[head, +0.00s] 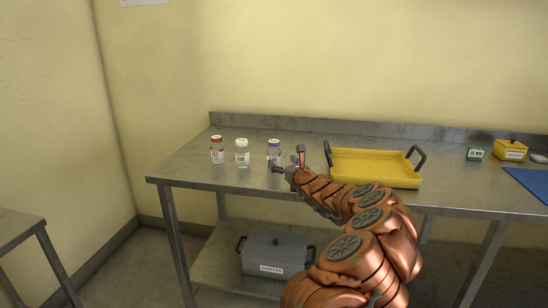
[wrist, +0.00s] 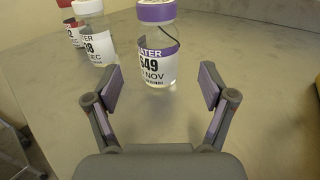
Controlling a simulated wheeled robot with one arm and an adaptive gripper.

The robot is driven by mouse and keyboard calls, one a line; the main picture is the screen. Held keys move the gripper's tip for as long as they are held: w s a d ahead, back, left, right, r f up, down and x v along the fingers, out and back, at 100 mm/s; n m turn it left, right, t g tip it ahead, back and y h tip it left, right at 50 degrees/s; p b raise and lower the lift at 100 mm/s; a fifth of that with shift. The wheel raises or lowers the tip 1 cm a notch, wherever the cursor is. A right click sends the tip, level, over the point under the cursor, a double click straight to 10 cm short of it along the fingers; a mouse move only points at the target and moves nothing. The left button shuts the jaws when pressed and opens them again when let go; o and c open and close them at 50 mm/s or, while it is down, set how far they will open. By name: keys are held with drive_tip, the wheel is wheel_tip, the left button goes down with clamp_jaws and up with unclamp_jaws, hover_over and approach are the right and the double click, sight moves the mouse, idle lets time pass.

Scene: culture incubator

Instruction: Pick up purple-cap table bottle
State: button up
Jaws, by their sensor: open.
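The purple-cap bottle (head: 274,151) stands upright on the steel table, the rightmost of three bottles in a row. In the wrist view the purple-cap bottle (wrist: 157,50) is clear with a white and purple label, just beyond the fingertips and roughly centred between them. My gripper (head: 290,163) is close to it in the head view, partly in front of its lower right side. In the wrist view my gripper (wrist: 160,88) is open, with nothing between its fingers.
A white-cap bottle (head: 242,154) and a red-cap bottle (head: 217,150) stand to the left. A yellow tray (head: 375,180) with dark handles lies to the right. A green-labelled box (head: 475,154), a yellow box (head: 510,150) and a blue mat (head: 530,182) are farther right. A grey lidded container (head: 275,252) sits below.

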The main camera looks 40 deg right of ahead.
sight(277, 158)
drive_tip(key=shift+x, duration=1.75)
drive_tip(key=shift+p+x, duration=0.3)
drive_tip(key=shift+x, duration=1.3)
drive_tip(key=shift+r, duration=0.1)
drive_tip(key=shift+c, duration=0.3)
drive_tip(key=c, duration=1.3)
drive_tip(key=shift+o, duration=0.2)
drive_tip(key=shift+r, duration=0.15)
